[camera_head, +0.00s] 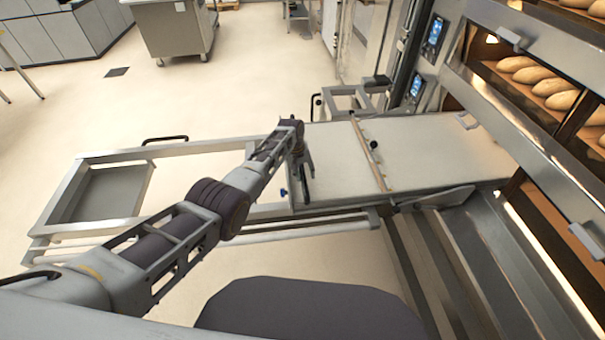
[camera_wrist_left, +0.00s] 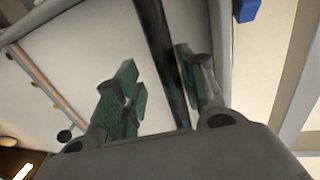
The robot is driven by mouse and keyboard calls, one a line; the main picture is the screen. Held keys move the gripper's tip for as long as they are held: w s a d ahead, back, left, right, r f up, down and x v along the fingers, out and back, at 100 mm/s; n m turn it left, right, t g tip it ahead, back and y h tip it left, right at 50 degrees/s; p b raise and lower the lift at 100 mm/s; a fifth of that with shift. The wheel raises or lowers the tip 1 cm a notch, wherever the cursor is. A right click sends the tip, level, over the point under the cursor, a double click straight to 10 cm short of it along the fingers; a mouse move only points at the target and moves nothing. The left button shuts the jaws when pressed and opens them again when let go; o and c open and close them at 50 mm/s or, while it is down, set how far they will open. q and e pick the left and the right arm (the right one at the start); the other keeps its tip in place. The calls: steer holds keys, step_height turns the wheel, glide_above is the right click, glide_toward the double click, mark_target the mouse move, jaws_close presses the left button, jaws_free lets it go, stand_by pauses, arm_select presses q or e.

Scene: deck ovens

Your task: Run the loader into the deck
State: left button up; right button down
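The loader (camera_head: 420,140) is a long pale bed in a metal frame. Its right end reaches the oven front; I cannot tell how far inside it is. A tan crossbar with a dark knob (camera_head: 374,144) spans the bed. My left gripper (camera_head: 304,172) points down at the bed's left end, at a dark handle bar (camera_head: 303,190). In the left wrist view the black bar (camera_wrist_left: 160,35) passes between the green-padded fingers of this gripper (camera_wrist_left: 162,92). The fingers are apart, with a gap on the bar's left side. My right gripper is out of view.
The deck oven (camera_head: 520,130) stands at the right, with loaves (camera_head: 555,88) on its upper decks. The loader's open frame (camera_head: 70,190) extends left over the floor. A steel cabinet (camera_head: 172,30) stands at the back.

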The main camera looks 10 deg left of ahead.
arm_select(q)
steer(key=shift+s+a+f, duration=0.15)
steer(key=shift+a, duration=0.05)
stand_by(0.3)
steer(key=shift+v, duration=1.2)
steer(key=v, duration=0.9)
steer(key=shift+d+r, duration=0.2)
steer(key=shift+r, duration=0.15)
steer(key=shift+f, duration=0.1)
